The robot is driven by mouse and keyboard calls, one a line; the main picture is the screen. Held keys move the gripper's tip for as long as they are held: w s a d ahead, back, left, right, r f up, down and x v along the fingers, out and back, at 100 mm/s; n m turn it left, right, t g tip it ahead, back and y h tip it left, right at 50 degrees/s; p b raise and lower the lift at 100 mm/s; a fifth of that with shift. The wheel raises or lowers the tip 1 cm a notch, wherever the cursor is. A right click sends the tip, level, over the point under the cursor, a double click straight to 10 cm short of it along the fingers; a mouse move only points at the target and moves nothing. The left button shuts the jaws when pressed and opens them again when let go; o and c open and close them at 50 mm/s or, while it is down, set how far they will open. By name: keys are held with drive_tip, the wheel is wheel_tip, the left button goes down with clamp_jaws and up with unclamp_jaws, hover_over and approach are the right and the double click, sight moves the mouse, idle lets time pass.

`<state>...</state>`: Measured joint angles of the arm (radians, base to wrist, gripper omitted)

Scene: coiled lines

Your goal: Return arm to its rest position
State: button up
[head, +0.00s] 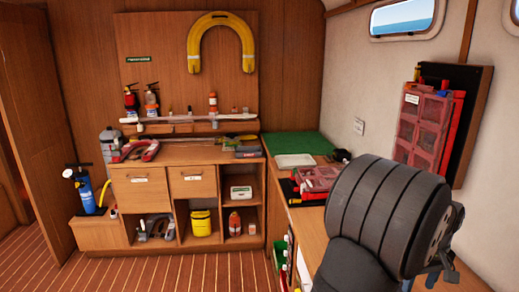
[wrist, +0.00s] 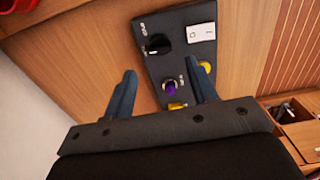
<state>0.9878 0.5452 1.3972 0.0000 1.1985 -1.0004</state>
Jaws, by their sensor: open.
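My gripper (wrist: 161,67) shows in the wrist view with its two dark blue fingers wide apart and nothing between them. Beyond the fingers is a dark control panel (wrist: 182,66) on a wooden surface. The right finger overlaps part of the panel in the picture; I cannot tell whether they touch. In the head view my dark, rounded arm fills the lower right, over the right-hand bench. The gripper's fingers are not clear there.
The panel has a black knob (wrist: 157,44), a purple button (wrist: 171,87) and a white switch (wrist: 201,36). In the head view, a red organiser case (head: 318,179) lies on the bench near my arm, and another red case (head: 428,128) hangs on the wall. The striped floor (head: 180,272) is clear.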

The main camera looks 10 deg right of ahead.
wheel_tip(320, 180, up, 11)
wheel_tip(320, 180, down, 17)
drive_tip(key=shift+f, duration=0.1)
drive_tip(key=m, duration=1.2)
drive_tip(key=shift+r, duration=1.85)
drive_tip(key=shift+o, duration=0.5)
